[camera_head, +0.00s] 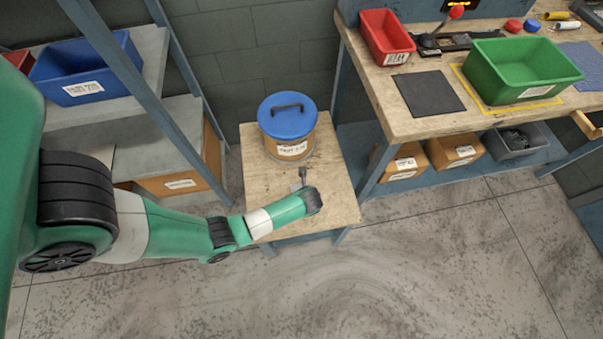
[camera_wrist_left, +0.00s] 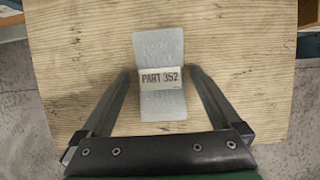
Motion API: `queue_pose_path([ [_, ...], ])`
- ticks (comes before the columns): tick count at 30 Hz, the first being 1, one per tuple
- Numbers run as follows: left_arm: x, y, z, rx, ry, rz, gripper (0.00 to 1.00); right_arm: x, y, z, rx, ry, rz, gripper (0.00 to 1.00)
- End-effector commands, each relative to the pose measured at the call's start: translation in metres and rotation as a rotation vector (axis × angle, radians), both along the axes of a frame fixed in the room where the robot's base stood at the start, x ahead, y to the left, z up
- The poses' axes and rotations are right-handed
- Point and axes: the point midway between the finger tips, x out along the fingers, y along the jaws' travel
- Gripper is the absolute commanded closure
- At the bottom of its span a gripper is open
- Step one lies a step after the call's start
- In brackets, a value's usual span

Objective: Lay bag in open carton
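A flat grey bag (camera_wrist_left: 162,50) with a "PART 352" label lies on the small wooden table (camera_head: 335,200). My left gripper (camera_wrist_left: 160,72) is open, with one finger on each side of the bag in the wrist view; whether the fingers are down at its height I cannot tell. In the head view my left gripper (camera_head: 303,178) points down over the table, and its arm hides the bag or most of it. Brown cartons sit on the left lower shelf (camera_head: 178,183) and under the workbench (camera_head: 455,150); which one is open is not clear. My right gripper is not in view.
A round tub with a blue lid (camera_head: 287,117) stands on the table behind the gripper. The workbench on the right holds a red bin (camera_head: 386,38), a dark mat (camera_head: 428,93) and a green bin (camera_head: 520,70). A blue bin (camera_head: 85,65) is on the left shelf.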

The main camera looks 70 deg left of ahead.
Motion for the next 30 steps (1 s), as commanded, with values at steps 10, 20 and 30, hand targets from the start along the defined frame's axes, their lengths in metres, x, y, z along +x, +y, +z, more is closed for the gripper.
queue_pose_path([
  [10,0.000,-0.002,0.011,0.000,-0.001,-0.001,0.00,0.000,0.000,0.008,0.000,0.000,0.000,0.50],
  [20,-0.003,-0.030,0.084,0.001,-0.002,-0.003,0.00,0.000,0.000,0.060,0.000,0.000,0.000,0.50],
  [30,-0.005,-0.046,0.115,0.001,0.000,0.000,0.00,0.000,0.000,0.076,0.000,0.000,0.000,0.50],
])
